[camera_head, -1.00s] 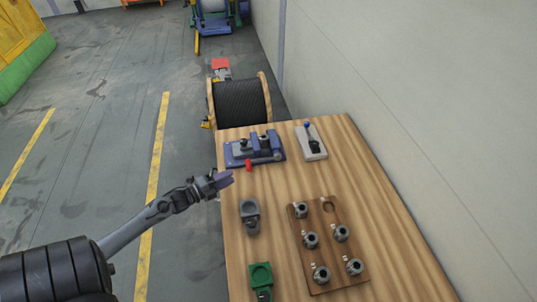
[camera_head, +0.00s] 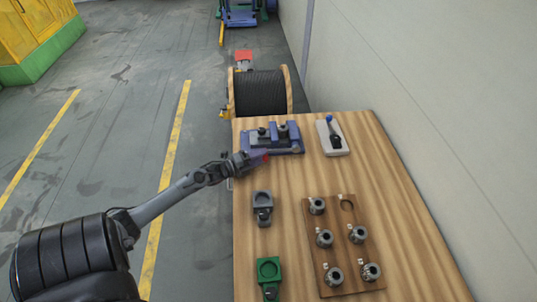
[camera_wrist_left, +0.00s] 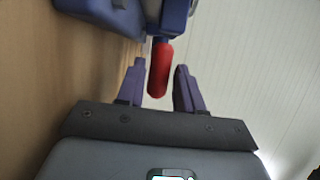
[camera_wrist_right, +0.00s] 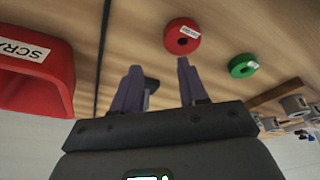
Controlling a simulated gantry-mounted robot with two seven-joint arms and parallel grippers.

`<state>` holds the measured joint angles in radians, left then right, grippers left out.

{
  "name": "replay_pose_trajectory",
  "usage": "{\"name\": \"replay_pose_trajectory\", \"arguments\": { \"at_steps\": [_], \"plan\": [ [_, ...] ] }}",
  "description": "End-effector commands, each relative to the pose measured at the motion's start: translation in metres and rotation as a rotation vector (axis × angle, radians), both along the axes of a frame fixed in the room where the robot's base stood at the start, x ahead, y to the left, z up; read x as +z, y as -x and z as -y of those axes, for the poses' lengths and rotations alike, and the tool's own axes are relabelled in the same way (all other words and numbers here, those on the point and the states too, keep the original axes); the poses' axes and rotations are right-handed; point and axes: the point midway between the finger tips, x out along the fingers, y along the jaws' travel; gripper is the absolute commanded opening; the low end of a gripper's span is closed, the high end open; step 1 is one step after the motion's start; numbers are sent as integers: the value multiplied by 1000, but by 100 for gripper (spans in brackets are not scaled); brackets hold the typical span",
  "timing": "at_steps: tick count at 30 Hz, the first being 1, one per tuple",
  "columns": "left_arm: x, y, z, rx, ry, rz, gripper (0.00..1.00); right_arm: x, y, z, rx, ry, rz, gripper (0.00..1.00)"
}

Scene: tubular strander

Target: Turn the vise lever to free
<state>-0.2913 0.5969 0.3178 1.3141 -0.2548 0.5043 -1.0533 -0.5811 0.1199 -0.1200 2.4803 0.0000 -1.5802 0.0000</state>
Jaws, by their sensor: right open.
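The blue vise (camera_head: 290,150) stands at the far left part of the wooden workbench. Its red lever handle (camera_wrist_left: 160,70) hangs from the blue vise body in the left wrist view. My left gripper (camera_wrist_left: 160,78) is open, with one finger on each side of the red handle and a gap visible at each side. In the head view my left gripper (camera_head: 258,160) is at the vise's near side and mostly hides the lever. My right gripper (camera_wrist_right: 160,68) is open and empty, away from the vise; it is not seen in the head view.
A device with a blue-knobbed lever (camera_head: 334,139) stands right of the vise. A grey fixture (camera_head: 262,201), a green fixture (camera_head: 268,270) and a wooden rack (camera_head: 343,246) of metal parts lie nearer. A red bin (camera_wrist_right: 35,85), red ring (camera_wrist_right: 182,50) and green ring (camera_wrist_right: 243,66) are near my right gripper.

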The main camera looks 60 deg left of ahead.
Motion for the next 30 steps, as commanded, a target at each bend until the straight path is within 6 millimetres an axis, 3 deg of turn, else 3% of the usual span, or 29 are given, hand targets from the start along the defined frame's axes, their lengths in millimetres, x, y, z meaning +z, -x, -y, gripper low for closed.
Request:
{"name": "replay_pose_trajectory", "arguments": {
  "at_steps": [3, 9, 21, 28, 30],
  "plan": [
    [0, -17, 1, 1, 0, 3, 36, -2, 0, -1, -2, -3, 1, 43],
    [-1, -34, 2, 0, 0, 1, 36, -3, 0, -1, -3, -6, 1, 43],
    [-1, -38, 3, 0, 0, -1, 36, -3, 0, 0, -1, -1, 1, 43],
    [-1, -38, 3, 0, 0, 0, 2, -4, 0, 1, 4, 5, 1, 43],
    [-1, -38, 3, 0, 0, 0, 0, -4, 0, 1, 4, 6, 1, 43]
  ]
}}
